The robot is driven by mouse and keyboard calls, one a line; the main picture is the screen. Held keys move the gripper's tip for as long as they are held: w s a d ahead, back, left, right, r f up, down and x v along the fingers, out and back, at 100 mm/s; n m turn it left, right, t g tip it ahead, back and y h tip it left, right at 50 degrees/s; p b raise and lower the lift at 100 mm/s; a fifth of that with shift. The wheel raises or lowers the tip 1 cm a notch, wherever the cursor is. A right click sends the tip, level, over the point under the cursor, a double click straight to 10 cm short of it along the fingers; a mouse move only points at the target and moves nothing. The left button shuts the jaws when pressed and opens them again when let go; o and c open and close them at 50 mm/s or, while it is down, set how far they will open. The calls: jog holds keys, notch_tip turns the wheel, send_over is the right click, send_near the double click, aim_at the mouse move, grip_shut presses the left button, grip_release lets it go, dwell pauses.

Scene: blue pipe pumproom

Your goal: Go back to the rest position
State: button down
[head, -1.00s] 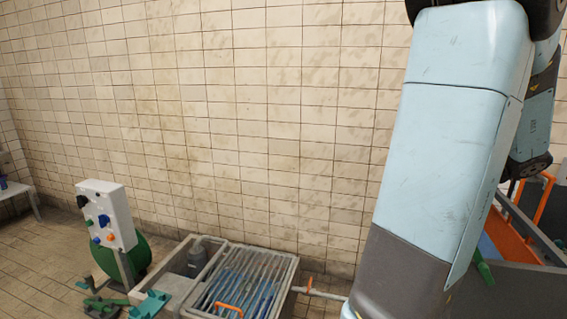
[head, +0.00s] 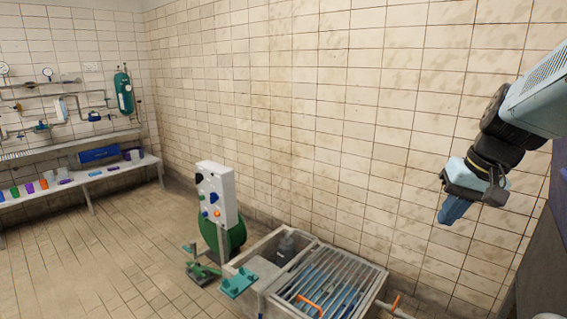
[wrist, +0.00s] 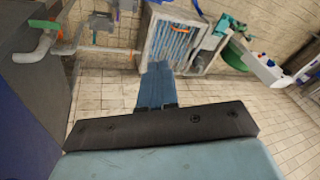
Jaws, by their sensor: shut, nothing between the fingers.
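My gripper (head: 453,212) hangs at the right of the head view, high in front of the tiled wall. Its blue fingers point down and are together, with nothing between them. In the wrist view the shut fingers (wrist: 157,85) point toward the grated basin, with tiled floor showing around them. My arm reaches in from the right edge of the head view, folded downward at the wrist. The gripper touches nothing that I can see.
A grated basin (head: 275,268) stands on the floor below. Beside it are a white control panel (head: 215,193) and a green tank (head: 233,240). A bench (head: 80,183) with coloured items is at the far left. Open floor (head: 110,260) lies at the left.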

jog(key=s+a+r+n+t+h, duration=0.1)
jog(key=s+a+r+n+t, duration=0.1)
jog(key=a, duration=0.7)
jog(key=shift+s+a+n+h, duration=0.3)
jog(key=shift+s+n, duration=0.2)
jog(key=shift+s, duration=0.6)
